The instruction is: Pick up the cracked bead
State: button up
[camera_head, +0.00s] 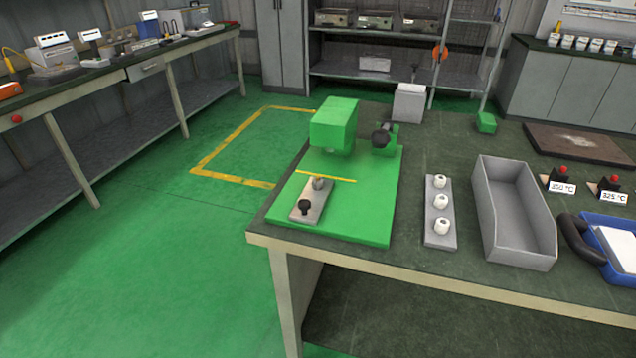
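Three white beads stand in a row on a light grey strip (431,232) on the table: a far bead (439,181), a middle bead (440,201) and a near bead (441,227). A small greyish piece (318,183) sits on a pale plate (314,204) on the green machine base (349,230), with a dark round knob (304,206) nearer the front of that plate. I cannot make out a crack on any of these at this size. My gripper is not in view.
The green machine has a tall green block (334,125) and a dark cylinder (381,135). An open grey bin (513,209) stands right of the beads. Further right are two temperature-labelled red-topped pieces (562,180) and a blue tray (590,220) with a dark curved handle.

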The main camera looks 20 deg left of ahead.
aim_at(317, 185)
jog(key=i+j, duration=0.15)
jog(key=j, duration=0.25)
jog(key=i+j+z, duration=0.1)
jog(key=j, duration=0.25)
jog(key=i+j, duration=0.15)
jog(key=j, duration=0.25)
jog(key=j+z, duration=0.3)
jog(key=j, duration=1.05)
jog(key=j+z, duration=0.35)
jog(key=j, duration=1.05)
jog(key=i+j+z, duration=0.25)
jog(key=j, duration=0.6)
jog(key=j+z, duration=0.2)
jog(key=j, duration=0.65)
